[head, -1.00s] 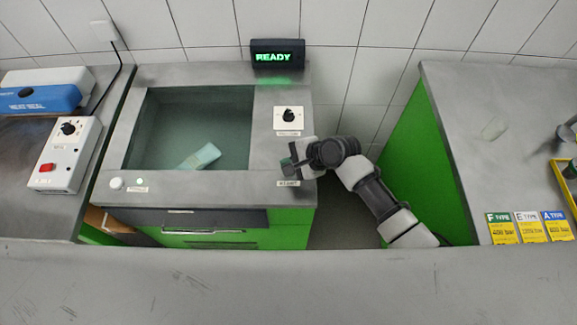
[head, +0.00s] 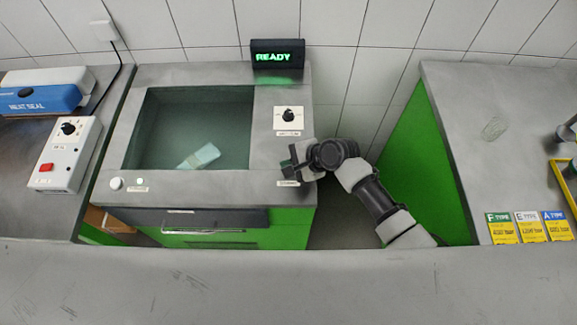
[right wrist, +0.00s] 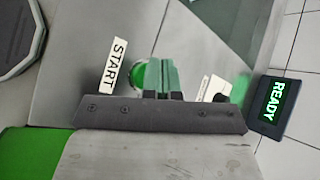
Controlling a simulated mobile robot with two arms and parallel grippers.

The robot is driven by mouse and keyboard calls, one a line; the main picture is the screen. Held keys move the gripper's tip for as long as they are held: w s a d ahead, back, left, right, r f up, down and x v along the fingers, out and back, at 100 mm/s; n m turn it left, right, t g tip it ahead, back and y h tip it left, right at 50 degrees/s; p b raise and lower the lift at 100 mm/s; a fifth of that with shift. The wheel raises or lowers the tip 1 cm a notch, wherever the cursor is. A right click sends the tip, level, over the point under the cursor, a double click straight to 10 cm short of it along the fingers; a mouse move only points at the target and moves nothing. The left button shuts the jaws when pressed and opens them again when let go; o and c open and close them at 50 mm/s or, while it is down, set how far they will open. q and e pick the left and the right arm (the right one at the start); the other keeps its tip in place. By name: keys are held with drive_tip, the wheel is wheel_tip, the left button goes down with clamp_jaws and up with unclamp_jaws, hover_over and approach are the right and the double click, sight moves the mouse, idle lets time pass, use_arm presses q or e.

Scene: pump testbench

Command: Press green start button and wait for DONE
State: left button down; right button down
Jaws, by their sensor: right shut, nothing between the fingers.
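The green start button (right wrist: 139,75) shows in the right wrist view beside the START label (right wrist: 114,66), partly covered by my right gripper's fingers. My right gripper (right wrist: 163,76) is shut and empty, with its fingertips over or right beside the button; I cannot tell if they touch it. In the head view the right gripper (head: 287,166) is at the front right of the bench top, above the START label (head: 288,183), and hides the button. The display (head: 277,56) reads READY in green; it also shows in the right wrist view (right wrist: 275,102). My left gripper is not in view.
The bench (head: 222,184) has a sunken basin with a pale packet (head: 199,157) in it. A rotary knob (head: 289,115) sits behind my right gripper. A heat sealer (head: 40,96) stands at left. The right counter (head: 470,130) carries type cards (head: 530,227).

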drive_tip(key=shift+f, duration=0.45)
idle(0.6)
drive_tip(key=shift+r+p, duration=0.95)
drive_tip(key=shift+p, duration=0.05)
drive_tip(key=shift+r, duration=0.1)
wheel_tip(320, 180, up, 5)
drive_tip(key=p, duration=0.5)
drive_tip(key=shift+p, duration=0.4)
